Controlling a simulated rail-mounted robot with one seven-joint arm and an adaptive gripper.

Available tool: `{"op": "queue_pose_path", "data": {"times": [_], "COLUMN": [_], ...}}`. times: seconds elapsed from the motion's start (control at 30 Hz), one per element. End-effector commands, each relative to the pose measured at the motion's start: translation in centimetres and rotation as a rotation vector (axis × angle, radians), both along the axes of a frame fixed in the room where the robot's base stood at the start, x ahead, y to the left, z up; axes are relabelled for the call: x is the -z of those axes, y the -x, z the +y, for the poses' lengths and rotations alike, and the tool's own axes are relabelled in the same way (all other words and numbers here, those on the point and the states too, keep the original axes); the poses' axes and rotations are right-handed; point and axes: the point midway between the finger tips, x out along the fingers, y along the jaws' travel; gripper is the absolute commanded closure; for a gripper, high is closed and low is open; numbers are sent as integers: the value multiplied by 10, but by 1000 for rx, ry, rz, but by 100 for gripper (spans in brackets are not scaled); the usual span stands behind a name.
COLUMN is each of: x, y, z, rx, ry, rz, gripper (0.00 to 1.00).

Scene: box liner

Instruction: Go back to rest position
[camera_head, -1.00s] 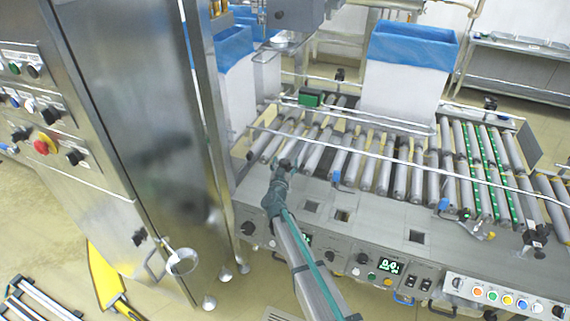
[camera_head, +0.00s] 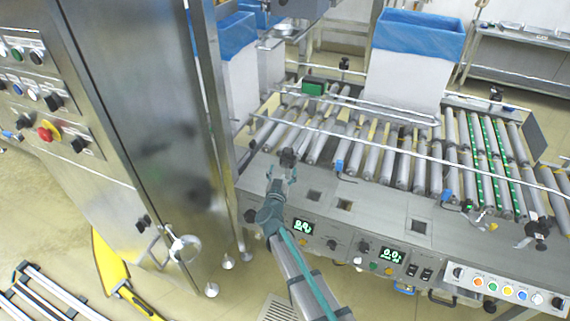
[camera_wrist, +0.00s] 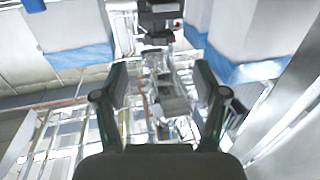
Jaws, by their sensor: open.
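My gripper (camera_head: 283,174) is open, with its two fingers apart and nothing seen between them. In the head view it is over the front edge of the roller conveyor (camera_head: 385,150), above the control panel side. In the wrist view my gripper (camera_wrist: 165,90) shows both dark fingers spread, with blurred machine parts beyond them. A dark knob-like part stands just behind the fingertips in the head view; I cannot tell whether they touch.
A white box with a blue liner (camera_head: 412,65) stands at the back of the conveyor. Another lined box (camera_head: 238,75) stands to its left. A tall steel cabinet (camera_head: 150,110) is close on the left. A guard rail (camera_head: 400,155) crosses above the rollers.

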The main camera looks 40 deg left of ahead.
Motion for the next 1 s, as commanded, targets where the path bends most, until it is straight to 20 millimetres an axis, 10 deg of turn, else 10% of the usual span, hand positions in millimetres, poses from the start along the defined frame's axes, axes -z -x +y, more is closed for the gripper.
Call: {"op": "queue_pose_path", "data": {"times": [0.67,0.87,1.0], "x": [5,27,83], "y": [11,54,98], "z": [2,33,14], "rx": [-33,-280,-461], "ry": [-38,-37,77], "rz": [46,207,404], "gripper": [29,29,29]}}
